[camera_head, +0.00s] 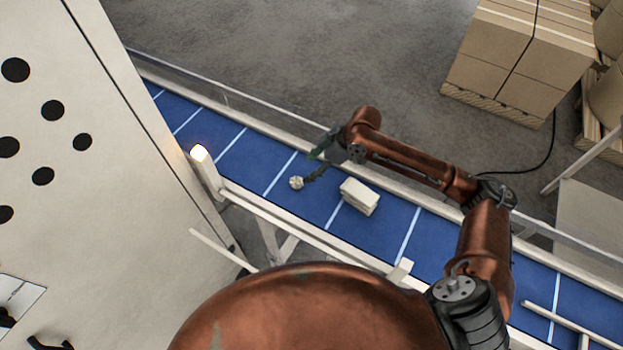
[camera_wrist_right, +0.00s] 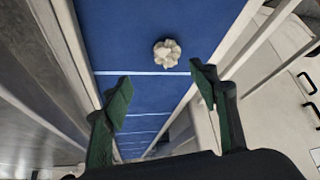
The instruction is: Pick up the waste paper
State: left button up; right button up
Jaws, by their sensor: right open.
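The waste paper is a small crumpled whitish ball (camera_head: 296,182) on the blue conveyor belt in the head view. It also shows in the right wrist view (camera_wrist_right: 166,53), lying beyond the fingertips and between their lines. My right gripper (camera_head: 318,166) is over the belt, just to the upper right of the paper in the head view, and looks apart from it. In the right wrist view its two green fingers (camera_wrist_right: 160,78) are spread wide with nothing between them. My left gripper is not in view.
A stack of pale flat pieces (camera_head: 360,196) lies on the belt (camera_head: 245,160) right of the paper. Rails border the belt, and a post with a lit lamp (camera_head: 200,160) stands at its near side. A large white panel (camera_head: 80,170) fills the left. Cardboard boxes (camera_head: 520,60) stand beyond.

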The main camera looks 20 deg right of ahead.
aim_at(299, 180)
jog(key=x, duration=0.2)
jog(key=p+x, duration=0.1)
jog(key=x, duration=0.1)
jog(key=s+x, duration=0.1)
jog(key=x, duration=0.2)
jog(key=shift+s+a+p, duration=0.1)
jog(key=shift+p, duration=0.3)
jog(key=shift+a+f, duration=0.25)
jog(key=shift+f, duration=0.25)
jog(key=shift+c, duration=0.6)
jog(key=c, duration=0.7)
